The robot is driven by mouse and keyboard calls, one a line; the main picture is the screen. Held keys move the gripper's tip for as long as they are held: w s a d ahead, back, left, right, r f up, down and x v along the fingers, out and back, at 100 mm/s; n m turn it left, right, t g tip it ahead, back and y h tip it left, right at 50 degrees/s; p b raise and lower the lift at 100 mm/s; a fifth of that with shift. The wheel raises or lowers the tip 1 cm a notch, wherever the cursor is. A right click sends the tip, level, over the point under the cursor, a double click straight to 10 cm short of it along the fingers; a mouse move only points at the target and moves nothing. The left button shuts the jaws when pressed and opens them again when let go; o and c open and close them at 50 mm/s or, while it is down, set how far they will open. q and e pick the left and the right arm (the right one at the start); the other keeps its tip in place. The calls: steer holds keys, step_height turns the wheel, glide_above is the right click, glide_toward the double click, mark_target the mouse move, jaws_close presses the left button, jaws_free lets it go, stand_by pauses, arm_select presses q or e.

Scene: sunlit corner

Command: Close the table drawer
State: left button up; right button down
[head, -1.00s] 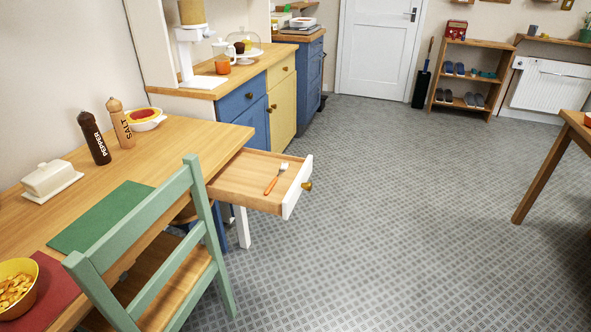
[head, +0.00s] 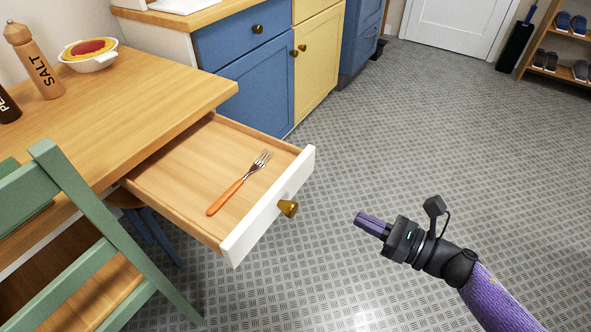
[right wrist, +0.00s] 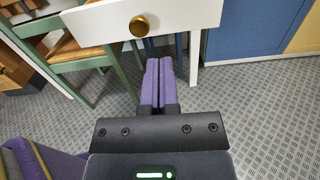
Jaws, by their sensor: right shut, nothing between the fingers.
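The table drawer (head: 268,217) is pulled out from the wooden table (head: 150,105). It has a white front and a brass knob (head: 288,208). A fork with an orange handle (head: 226,197) lies inside it. My right gripper (head: 361,219) is shut and empty, to the right of the drawer front and apart from it in the head view. In the right wrist view the purple fingers (right wrist: 157,65) point toward the white drawer front (right wrist: 185,20), with the knob (right wrist: 139,26) up and left of the fingertips. My left gripper is not in view.
A green chair (head: 75,190) stands at the table in front of the drawer's left side. Blue and yellow cabinets (head: 258,88) stand behind the drawer. A salt mill (head: 32,62) and a bowl (head: 88,62) are on the table. The floor to the right is clear.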

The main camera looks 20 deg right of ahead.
mark_target(288, 185)
steer(key=b+x, duration=0.2)
steer(key=x, duration=1.1)
steer(key=shift+s+a+b, duration=0.1)
steer(key=shift+a+b, duration=0.05)
steer(key=shift+b, duration=0.25)
steer(key=shift+w+a+r, duration=0.1)
steer(key=shift+w+a, duration=0.2)
steer(key=shift+w, duration=0.1)
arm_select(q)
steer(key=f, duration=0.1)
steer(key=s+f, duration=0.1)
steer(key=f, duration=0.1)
